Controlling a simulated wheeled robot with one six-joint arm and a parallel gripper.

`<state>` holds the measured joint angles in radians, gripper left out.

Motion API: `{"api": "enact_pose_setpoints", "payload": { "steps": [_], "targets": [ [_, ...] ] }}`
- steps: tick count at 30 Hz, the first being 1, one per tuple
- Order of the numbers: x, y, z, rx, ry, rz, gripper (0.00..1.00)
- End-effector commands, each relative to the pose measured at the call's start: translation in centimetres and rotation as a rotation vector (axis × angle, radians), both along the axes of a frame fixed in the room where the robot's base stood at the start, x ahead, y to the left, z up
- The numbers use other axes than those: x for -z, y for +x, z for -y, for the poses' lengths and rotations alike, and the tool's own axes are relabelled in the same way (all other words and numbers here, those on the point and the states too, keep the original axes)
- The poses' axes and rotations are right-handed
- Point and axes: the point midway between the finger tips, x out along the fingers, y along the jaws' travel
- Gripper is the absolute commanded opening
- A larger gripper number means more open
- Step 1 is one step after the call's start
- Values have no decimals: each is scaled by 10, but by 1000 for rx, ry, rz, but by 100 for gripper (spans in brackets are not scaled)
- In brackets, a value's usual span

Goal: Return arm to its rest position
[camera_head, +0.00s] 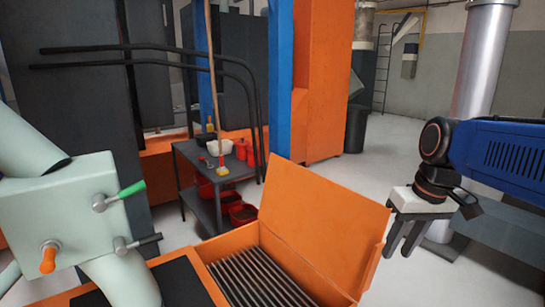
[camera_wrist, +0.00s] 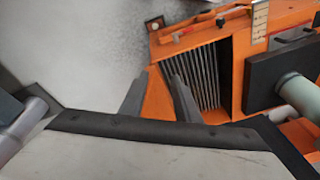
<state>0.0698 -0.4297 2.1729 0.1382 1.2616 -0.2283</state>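My arm (camera_head: 505,152) is blue with black joints and reaches in from the right edge of the head view. My gripper (camera_head: 399,250) hangs fingers down from a pale block, right of the open orange lid (camera_head: 335,225). Its fingers stand apart with nothing between them. The wrist view also shows my gripper (camera_wrist: 160,80) with two grey fingers apart and empty. Beyond them is the orange box (camera_wrist: 160,97) with its slatted opening (camera_wrist: 200,75).
A pale green housing (camera_head: 75,215) with a green-handled lever (camera_head: 130,190) and an orange knob (camera_head: 48,262) stands at left. A dark cart (camera_head: 190,152) holds red containers (camera_head: 241,149). A metal column (camera_head: 483,65) stands behind my arm. Floor (camera_head: 400,150) shows between the lid and my arm.

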Motion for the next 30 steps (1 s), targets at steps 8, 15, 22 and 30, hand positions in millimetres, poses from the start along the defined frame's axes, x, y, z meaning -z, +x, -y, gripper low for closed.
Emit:
{"api": "enact_pose_setpoints", "payload": {
  "steps": [8,15,22,30],
  "targets": [
    [33,-49,2,62,-45,100,29],
    [65,-84,6,108,-72,188,29],
    [86,-103,9,136,-84,246,29],
    [92,-107,10,144,-86,259,29]
  ]
}}
